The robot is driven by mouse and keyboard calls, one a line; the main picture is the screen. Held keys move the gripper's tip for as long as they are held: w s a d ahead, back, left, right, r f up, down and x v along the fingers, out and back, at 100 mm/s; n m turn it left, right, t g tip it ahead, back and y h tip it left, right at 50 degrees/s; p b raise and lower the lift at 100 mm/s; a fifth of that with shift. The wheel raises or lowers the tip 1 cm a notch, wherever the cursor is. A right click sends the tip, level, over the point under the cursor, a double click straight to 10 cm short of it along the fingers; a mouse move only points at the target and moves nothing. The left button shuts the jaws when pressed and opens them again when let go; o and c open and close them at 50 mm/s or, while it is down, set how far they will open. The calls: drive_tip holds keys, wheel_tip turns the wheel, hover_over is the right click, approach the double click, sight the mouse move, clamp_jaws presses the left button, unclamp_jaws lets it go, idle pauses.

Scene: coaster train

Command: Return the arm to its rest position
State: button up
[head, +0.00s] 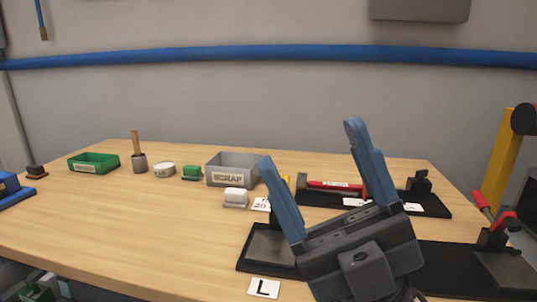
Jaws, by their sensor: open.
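My gripper (322,178) is in the lower right of the head view, with its two blue fingers spread apart and pointing up and away. Nothing shows between the fingers. It appears in front of a black fixture with a grey plate (272,247) and hides part of it. I cannot tell how high it is above the wooden table (130,228).
A grey SCRAP bin (231,176), a green tray (93,164) and several small blocks stand towards the back. A red-handled tool (335,186) lies on a black base. Another fixture with red handles (497,225) is at right. The table's front left is clear.

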drive_tip(key=s+d+f+m+t+h+p, duration=0.1)
drive_tip(key=s+d+f+m+t+h, duration=0.45)
drive_tip(key=f+m+h, duration=0.6)
drive_tip(key=s+d+f+m+t+h+p, duration=0.1)
drive_tip(key=s+d+f+m+t+h, duration=0.4)
drive_tip(key=m+h, duration=1.1)
drive_tip(key=s+d+f+g+p, duration=0.1)
drive_tip(key=s+d+f+g, duration=0.2)
drive_tip(key=s, duration=0.5)
drive_tip(key=s+d+f+g+p, duration=0.1)
drive_tip(key=s+d+f+g, duration=0.2)
drive_tip(key=s+f, duration=0.3)
drive_tip(key=s+g, duration=0.1)
drive_tip(key=s, duration=0.2)
drive_tip(key=shift+s+d+f+n+g+h, duration=0.15)
drive_tip(key=shift+d+n+g+h, duration=0.2)
drive_tip(key=shift+c, duration=0.5)
